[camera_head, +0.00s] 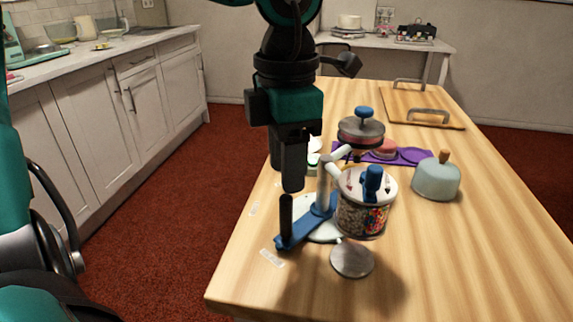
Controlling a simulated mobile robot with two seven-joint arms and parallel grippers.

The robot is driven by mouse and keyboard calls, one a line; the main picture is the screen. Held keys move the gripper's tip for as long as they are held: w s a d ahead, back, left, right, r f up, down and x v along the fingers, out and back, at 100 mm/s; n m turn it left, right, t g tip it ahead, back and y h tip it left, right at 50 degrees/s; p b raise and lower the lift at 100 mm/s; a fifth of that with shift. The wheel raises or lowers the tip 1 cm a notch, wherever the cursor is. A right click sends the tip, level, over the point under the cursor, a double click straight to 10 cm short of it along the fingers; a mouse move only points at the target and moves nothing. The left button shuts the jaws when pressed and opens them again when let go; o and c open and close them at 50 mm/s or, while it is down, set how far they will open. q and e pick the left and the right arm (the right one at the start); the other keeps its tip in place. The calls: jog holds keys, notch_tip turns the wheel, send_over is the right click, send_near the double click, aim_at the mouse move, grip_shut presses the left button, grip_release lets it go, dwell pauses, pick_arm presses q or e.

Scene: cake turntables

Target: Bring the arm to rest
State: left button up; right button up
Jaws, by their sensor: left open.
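My left gripper (284,176) hangs down from the top centre, open, over the near left part of the wooden table (470,250). Its fingers are above and just behind a black upright handle on a blue-based stand (308,228); a small gap shows between fingertip and handle, and I see nothing held. The stand has white arms, a jar of colourful sprinkles (362,216) with a white lid and blue knob, and a grey round piece with a blue knob (361,132) above. My right gripper is not in view.
A pale blue dome (436,179) with a wooden knob stands right of the stand. A purple tray (412,157) lies behind it. A wooden board with metal handles (420,107) is at the far end. The table's right and near parts are clear. White cabinets (90,125) line the left.

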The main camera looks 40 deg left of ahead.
pick_arm(q)
jog(key=shift+r+p, duration=0.45)
jog(key=shift+r, duration=0.6)
